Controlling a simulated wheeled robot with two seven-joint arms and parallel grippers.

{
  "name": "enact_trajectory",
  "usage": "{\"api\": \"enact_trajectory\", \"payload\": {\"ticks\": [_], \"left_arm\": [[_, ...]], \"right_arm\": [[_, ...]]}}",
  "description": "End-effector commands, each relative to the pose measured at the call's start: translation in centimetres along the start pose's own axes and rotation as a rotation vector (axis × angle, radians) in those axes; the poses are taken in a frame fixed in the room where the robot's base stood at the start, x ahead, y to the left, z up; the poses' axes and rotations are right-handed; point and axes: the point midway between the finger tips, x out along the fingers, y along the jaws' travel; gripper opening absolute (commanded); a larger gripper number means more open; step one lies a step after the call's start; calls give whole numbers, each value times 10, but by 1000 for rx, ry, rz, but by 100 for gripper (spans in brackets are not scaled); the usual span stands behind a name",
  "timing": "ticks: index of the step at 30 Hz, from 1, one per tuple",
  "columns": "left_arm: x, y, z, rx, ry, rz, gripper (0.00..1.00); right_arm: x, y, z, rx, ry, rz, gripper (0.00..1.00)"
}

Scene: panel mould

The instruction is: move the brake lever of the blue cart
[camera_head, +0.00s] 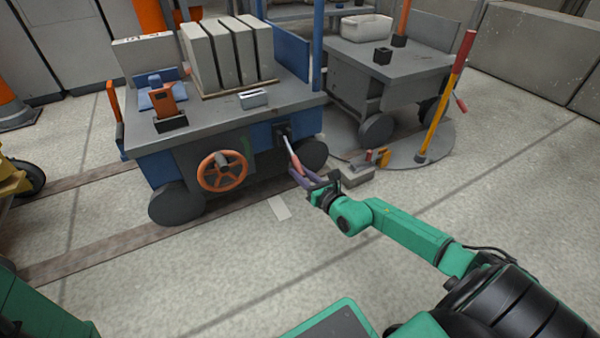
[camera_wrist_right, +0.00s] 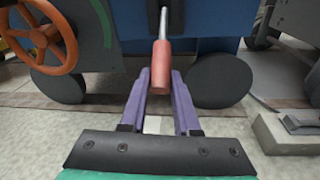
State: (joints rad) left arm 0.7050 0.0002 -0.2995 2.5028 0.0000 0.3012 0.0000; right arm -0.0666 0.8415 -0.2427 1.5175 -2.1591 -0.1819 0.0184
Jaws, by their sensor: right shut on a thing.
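The blue cart (camera_head: 265,132) stands on the left half of the head view, with a grey top and an orange handwheel (camera_head: 222,171) on its near side. Its brake lever (camera_head: 293,152) is a metal rod with a red grip that slants down from a dark bracket at the cart's right end. My right gripper (camera_head: 312,178) is at the lower end of the lever. In the right wrist view the red grip (camera_wrist_right: 161,66) lies between the purple fingers, which are shut on it. My left gripper is out of the head view.
Grey slabs (camera_head: 228,55) and an orange tool (camera_head: 167,103) are on the cart's top. A second grey cart (camera_head: 375,62) stands behind right, near a yellow and red lever (camera_head: 445,95). A low grey block (camera_head: 355,177) lies beside my right gripper. The near floor is open.

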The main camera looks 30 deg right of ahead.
Motion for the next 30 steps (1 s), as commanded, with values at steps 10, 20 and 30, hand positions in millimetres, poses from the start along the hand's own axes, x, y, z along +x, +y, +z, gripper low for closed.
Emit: {"api": "enact_trajectory", "payload": {"ticks": [10,20,30], "left_arm": [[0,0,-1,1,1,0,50],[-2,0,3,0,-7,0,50],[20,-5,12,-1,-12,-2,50]], "right_arm": [[0,-2,0,-1,-6,-2,0],[0,-1,0,-1,-5,-1,60],[-31,0,5,-1,1,-1,60]]}}
